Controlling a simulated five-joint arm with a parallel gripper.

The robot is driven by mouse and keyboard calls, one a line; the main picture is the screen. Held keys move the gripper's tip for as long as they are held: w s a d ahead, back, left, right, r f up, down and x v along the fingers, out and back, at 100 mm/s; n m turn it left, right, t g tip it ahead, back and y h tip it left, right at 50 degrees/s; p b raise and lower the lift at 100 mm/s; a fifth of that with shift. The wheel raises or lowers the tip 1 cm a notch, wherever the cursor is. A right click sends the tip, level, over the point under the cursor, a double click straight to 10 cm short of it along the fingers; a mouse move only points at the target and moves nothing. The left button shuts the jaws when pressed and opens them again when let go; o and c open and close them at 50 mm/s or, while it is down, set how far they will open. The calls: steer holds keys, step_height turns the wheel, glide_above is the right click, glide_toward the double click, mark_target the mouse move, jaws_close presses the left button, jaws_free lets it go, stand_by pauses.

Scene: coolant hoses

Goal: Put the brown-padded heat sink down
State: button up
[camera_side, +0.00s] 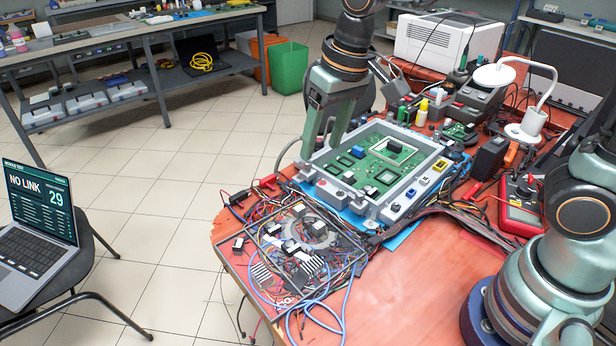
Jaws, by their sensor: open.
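My gripper (322,146) is open, pointing down over the left rear corner of the grey fixture (391,207) that holds a green circuit board (372,180). I see nothing between its fingers. Silver finned heat sinks lie in a shallow wire-filled tray (234,272) at the table's front left, one at its left (262,274) and one nearer its middle (311,266). A dark rectangular part (395,146) sits on the board. No brown pad is clear, so I cannot tell which piece is the brown-padded heat sink.
Loose cables surround the tray and fixture. A red multimeter (521,205), a black box (490,157) and small bottles (421,112) stand to the right and behind. The orange tabletop (430,290) is bare at front. A laptop (38,235) rests on a chair at left.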

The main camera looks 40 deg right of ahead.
steer(key=s+d+r+t, duration=0.2)
steer(key=s+d, duration=0.5)
steer(key=d, duration=0.5)
steer(key=shift+d+t+h, duration=0.25)
steer(key=shift+t+h, duration=0.15)
steer(key=shift+t, duration=0.2)
